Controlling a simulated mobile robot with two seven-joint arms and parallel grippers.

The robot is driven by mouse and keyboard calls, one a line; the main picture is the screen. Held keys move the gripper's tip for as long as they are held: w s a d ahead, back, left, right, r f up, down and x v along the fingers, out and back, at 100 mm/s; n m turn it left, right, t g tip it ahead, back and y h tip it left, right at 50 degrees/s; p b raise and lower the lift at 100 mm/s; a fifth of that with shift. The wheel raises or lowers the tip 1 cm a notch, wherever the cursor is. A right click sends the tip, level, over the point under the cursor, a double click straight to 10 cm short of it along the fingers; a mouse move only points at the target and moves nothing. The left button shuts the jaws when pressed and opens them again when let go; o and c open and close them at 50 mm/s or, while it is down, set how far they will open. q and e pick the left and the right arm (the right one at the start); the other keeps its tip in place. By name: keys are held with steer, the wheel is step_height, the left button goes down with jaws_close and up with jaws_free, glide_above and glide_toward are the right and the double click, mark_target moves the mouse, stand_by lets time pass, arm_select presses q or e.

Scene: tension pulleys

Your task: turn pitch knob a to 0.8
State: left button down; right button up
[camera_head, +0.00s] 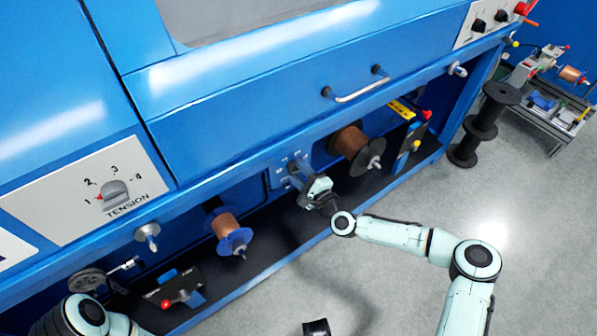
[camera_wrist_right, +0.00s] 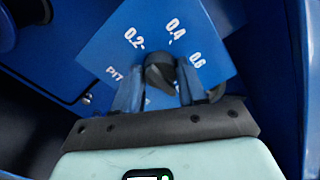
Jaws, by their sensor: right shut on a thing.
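The pitch knob (camera_wrist_right: 160,72) is dark grey and sits on a blue plate (camera_wrist_right: 110,55) marked 0.2, 0.4 and 0.6; the label starting "PIT" is partly hidden. My right gripper (camera_wrist_right: 158,90) is shut on the knob, one finger on each side. The 0.8 mark and the knob's pointer cannot be made out. In the head view my right gripper (camera_head: 304,183) reaches the small blue plate (camera_head: 283,172) under the machine's front ledge and hides the knob. Part of my left arm shows at the bottom left; its gripper is out of view.
A copper wire spool (camera_head: 349,142) is right of the plate, another (camera_head: 227,227) is left of it. A TENSION knob (camera_head: 115,194) is on the grey panel at left. A drawer handle (camera_head: 358,88) juts out above.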

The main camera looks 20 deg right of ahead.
steer(key=shift+a, duration=0.1)
stand_by(0.3)
steer(key=o, duration=1.1)
steer(key=shift+c, duration=0.2)
arm_select(q)
steer(key=shift+t, duration=0.5)
steer(key=shift+w+d+r+p, duration=0.2)
steer(key=shift+w+r+p, duration=0.2)
steer(key=shift+r, duration=0.3)
steer(key=shift+w+d+r+p, duration=0.3)
steer(key=shift+r+p, duration=0.2)
steer(key=shift+r, duration=0.25)
steer(key=shift+w+d+r+p, duration=0.15)
steer(key=shift+w+r+p, duration=0.25)
steer(key=shift+r, duration=0.3)
arm_select(e)
steer(key=v, duration=1.3)
steer(key=shift+s, duration=0.2)
